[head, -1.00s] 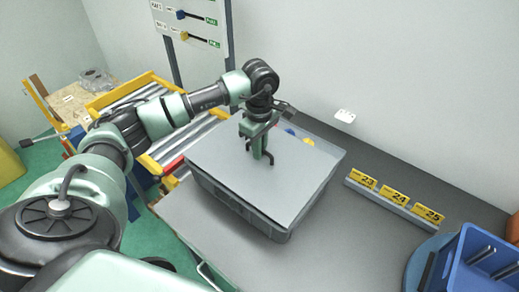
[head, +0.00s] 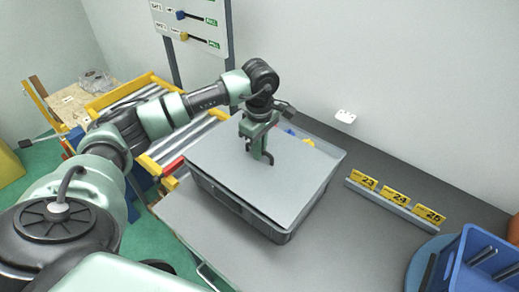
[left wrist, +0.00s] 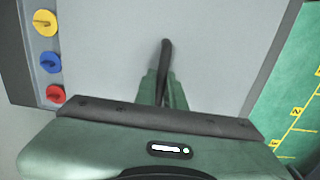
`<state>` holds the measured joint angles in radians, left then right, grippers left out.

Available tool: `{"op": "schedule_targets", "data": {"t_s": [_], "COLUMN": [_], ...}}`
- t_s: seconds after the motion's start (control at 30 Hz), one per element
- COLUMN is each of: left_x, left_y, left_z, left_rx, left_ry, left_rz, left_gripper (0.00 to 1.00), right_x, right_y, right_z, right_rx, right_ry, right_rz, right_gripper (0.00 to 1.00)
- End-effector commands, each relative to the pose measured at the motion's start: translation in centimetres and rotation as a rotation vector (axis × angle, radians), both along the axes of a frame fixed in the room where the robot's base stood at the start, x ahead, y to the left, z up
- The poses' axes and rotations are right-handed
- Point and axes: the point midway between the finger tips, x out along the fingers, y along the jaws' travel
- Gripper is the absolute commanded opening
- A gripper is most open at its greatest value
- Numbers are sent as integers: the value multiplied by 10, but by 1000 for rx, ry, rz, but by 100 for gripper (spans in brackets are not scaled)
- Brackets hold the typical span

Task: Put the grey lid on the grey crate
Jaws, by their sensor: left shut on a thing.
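The grey lid (head: 225,165) is a flat light panel over the grey crate (head: 283,236) on the bench. My left gripper (head: 263,157) points down and is shut on the lid's dark handle (left wrist: 166,55) near its middle. The lid sits off-centre: a strip of the crate is uncovered along its far right side. I cannot tell whether the lid touches the rim. In the left wrist view, the lid (left wrist: 100,60) fills the middle, with yellow, blue and red knobbed pieces beside its left edge. Most of the crate's inside is hidden. My right gripper is not in view.
Yellow number signs (head: 395,198) stand on a rail right of the crate. A blue bin (head: 480,262) is at the lower right. A yellow-framed rack (head: 150,85) stands behind my left arm. The bench (head: 330,255) in front of the signs is clear.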

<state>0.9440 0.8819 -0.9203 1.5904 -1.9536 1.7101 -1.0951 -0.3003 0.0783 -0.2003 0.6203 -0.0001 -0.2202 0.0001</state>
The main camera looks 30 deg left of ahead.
Motion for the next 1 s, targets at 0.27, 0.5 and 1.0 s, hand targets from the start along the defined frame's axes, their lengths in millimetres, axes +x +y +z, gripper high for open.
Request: {"op": "schedule_targets", "data": {"t_s": [0.27,0.5,1.0], "left_x": [0,0,0], "left_y": [0,0,0], "left_z": [-5,-11,-20], "left_rx": [0,0,0], "left_ry": [0,-1,-1], "left_rz": [0,0,0], "left_gripper": [0,0,24], "right_x": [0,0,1], "right_y": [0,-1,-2], "right_z": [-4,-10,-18], "right_rx": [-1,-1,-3], "right_ry": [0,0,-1], "right_rz": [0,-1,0], "right_gripper": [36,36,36]}}
